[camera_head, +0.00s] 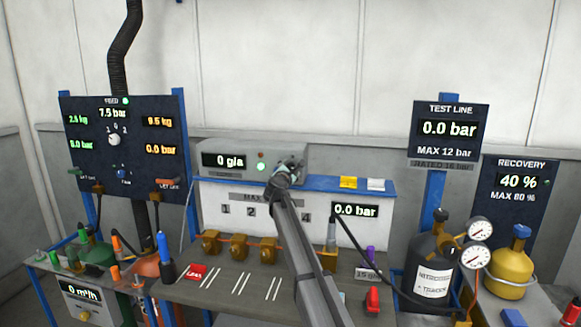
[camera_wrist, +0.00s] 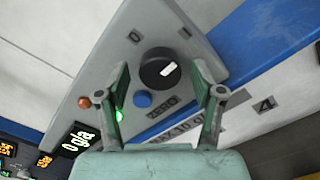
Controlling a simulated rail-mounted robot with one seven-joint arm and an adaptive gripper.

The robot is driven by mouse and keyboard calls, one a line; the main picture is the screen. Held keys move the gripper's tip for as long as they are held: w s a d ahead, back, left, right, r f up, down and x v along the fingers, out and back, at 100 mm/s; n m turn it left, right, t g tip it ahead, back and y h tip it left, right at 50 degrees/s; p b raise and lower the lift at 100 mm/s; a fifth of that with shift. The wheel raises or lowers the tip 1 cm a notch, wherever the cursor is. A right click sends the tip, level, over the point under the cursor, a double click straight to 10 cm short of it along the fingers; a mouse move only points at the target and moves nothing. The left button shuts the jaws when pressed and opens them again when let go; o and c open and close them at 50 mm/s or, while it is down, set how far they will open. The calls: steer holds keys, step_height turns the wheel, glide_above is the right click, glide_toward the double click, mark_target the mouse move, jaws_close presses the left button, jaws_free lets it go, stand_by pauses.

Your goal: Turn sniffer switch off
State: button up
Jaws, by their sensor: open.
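The sniffer (camera_head: 225,150) is a grey box on the blue shelf with a display reading "0 g/a", a green light and a reddish button. In the wrist view its round black switch knob (camera_wrist: 153,73) shows between labels 0 and I. The knob's white mark slants up and right, toward the I side. My gripper (camera_head: 288,168) is in front of the box's right end and hides the knob in the head view. In the wrist view my gripper (camera_wrist: 160,82) is open, one finger on each side of the knob. I cannot tell whether the fingers touch it.
A blue button (camera_wrist: 142,99) marked ZERO sits just below the knob, between the fingers. The lit green light (camera_wrist: 119,115) is by the left finger. Yellow and white blocks (camera_head: 348,182) are on the shelf to the right. Brass valves (camera_head: 239,246) stand below.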

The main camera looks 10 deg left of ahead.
steer(key=shift+w, duration=0.55)
steer(key=c, duration=1.1)
steer(key=shift+c, duration=0.2)
